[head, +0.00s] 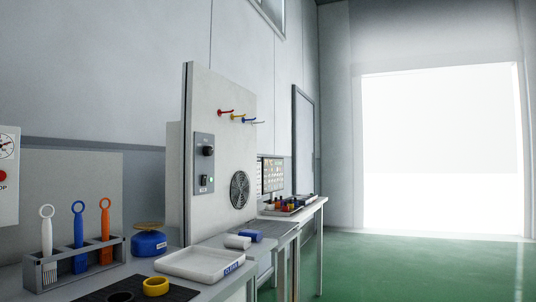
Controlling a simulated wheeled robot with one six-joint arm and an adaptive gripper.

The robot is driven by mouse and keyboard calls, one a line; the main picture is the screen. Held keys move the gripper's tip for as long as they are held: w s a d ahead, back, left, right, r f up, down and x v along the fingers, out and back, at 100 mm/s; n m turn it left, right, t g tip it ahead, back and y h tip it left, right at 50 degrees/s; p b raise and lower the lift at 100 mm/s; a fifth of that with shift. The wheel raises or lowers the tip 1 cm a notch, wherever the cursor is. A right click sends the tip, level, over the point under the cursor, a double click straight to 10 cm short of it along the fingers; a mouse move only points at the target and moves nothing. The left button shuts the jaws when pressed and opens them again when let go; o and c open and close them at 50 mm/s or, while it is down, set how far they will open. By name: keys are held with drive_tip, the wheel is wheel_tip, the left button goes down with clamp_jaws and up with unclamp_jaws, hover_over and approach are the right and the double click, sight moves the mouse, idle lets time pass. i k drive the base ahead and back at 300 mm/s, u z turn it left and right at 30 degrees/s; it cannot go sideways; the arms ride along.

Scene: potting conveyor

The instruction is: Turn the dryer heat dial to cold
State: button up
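A dark round dial (208,151) sits at the top of a grey control plate (203,178) on an upright pale panel (222,90). I take it for the dryer heat dial. Its pointer and markings are too small to read. Below it on the plate are a dark switch (203,181) and a small green light (211,180). A round fan grille (239,189) is on the same panel, to the right of the plate. My gripper is not in view.
In front stand a brush rack (75,262), a blue container (149,243), a white tray (200,263) and a yellow ring (156,286). The green floor (420,265) at right is clear.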

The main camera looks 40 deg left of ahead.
sight(207, 150)
drive_tip(key=u, duration=0.25)
drive_tip(key=i, duration=1.55)
drive_tip(key=u, duration=0.75)
